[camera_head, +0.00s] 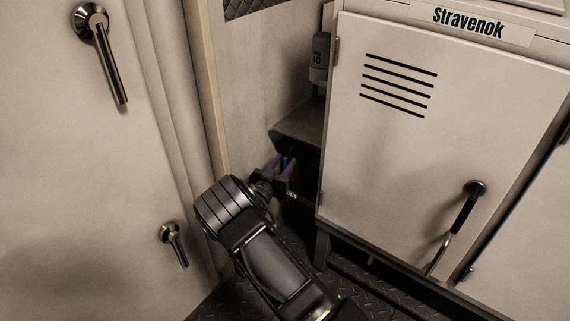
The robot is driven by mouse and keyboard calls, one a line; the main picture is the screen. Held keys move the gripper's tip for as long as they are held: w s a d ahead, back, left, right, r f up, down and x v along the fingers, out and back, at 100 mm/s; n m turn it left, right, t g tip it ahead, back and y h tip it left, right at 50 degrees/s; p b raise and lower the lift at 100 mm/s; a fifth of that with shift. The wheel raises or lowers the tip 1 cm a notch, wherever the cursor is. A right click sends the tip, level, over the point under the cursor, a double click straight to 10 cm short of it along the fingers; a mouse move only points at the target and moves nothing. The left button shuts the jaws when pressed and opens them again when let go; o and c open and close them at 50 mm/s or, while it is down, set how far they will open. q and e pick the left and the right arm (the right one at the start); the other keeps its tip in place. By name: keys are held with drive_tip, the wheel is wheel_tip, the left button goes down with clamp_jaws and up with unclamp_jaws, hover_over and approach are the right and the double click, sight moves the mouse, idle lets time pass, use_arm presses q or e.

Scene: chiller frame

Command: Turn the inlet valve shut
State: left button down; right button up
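My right gripper (282,166) reaches into the dark low opening beside the cabinet, under a shelf. No valve body or handle can be made out clearly; the gripper and the shadow hide that place. My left gripper is not in view.
A cabinet door (420,140) with slots and a lever handle (460,220) stands right of the opening. The shelf (301,122) is just above my gripper, with a grey bottle-like container (320,55) over it. A pale door (70,170) with metal handles stands at left.

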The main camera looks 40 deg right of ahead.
drive_tip(key=shift+w+d, duration=0.2)
drive_tip(key=shift+d, duration=0.15)
drive_tip(key=shift+c, duration=0.4)
clamp_jaws()
idle(0.9)
